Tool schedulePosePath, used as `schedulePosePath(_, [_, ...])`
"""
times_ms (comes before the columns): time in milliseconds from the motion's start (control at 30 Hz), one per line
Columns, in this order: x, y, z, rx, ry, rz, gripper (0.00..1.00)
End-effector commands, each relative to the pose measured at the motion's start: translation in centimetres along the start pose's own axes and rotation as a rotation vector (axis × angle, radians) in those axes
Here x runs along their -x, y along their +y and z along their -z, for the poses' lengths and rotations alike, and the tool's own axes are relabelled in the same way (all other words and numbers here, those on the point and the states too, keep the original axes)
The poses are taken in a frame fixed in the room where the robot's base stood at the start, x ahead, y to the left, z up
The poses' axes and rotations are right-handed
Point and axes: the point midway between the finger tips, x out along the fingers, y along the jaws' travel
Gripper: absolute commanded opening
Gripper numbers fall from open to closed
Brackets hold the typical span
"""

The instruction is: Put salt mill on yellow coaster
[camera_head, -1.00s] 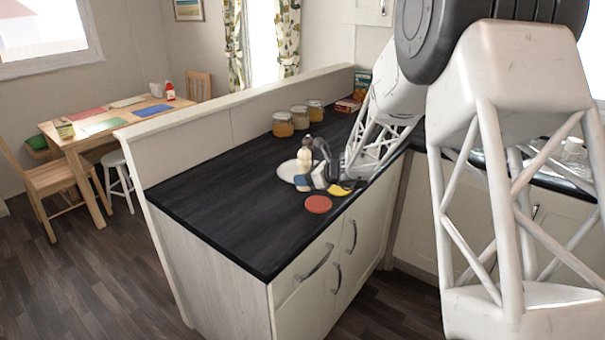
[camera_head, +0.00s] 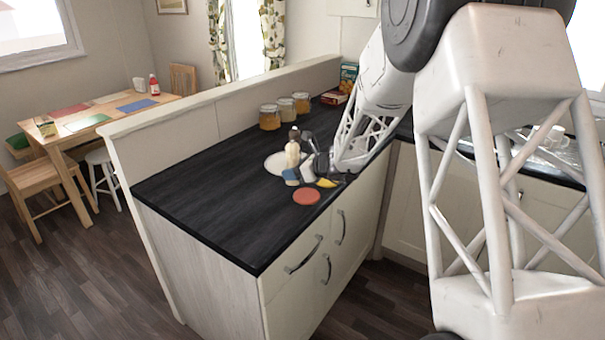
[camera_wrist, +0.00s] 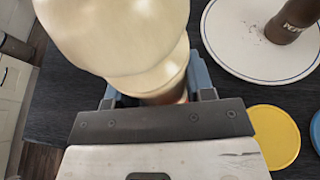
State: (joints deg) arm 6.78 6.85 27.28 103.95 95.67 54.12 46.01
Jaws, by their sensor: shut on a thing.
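The salt mill, cream with a rounded top, fills the upper left of the wrist view (camera_wrist: 125,35). In the head view the salt mill (camera_head: 292,154) looks upright beside the plate. My gripper (camera_wrist: 155,95) is shut on its lower part, with a blue finger on each side; it also shows in the head view (camera_head: 312,168). The mill's foot is hidden, so I cannot tell whether it touches the counter. The yellow coaster (camera_wrist: 275,137) lies empty on the counter, right of my gripper in the wrist view. In the head view the yellow coaster (camera_head: 327,183) is partly covered.
A white plate (camera_wrist: 235,50) with a dark brown mill (camera_wrist: 293,20) on it is close by. A blue coaster (camera_head: 291,177) and a red coaster (camera_head: 306,197) lie near. Several jars (camera_head: 285,108) stand along the low wall. The counter's left part is clear.

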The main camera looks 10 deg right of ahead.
Motion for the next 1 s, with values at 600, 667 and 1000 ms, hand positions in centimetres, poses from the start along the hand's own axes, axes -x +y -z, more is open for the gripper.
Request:
schedulePosePath(600, [9.5, -0.1, 3.3, 0.013, -0.001, -0.020, 0.20])
schedulePosePath(667, [10.6, 0.0, 3.8, 0.013, -0.001, -0.022, 0.20])
schedulePosePath(1000, [14.0, 0.6, 5.1, 0.016, 0.000, -0.036, 0.20])
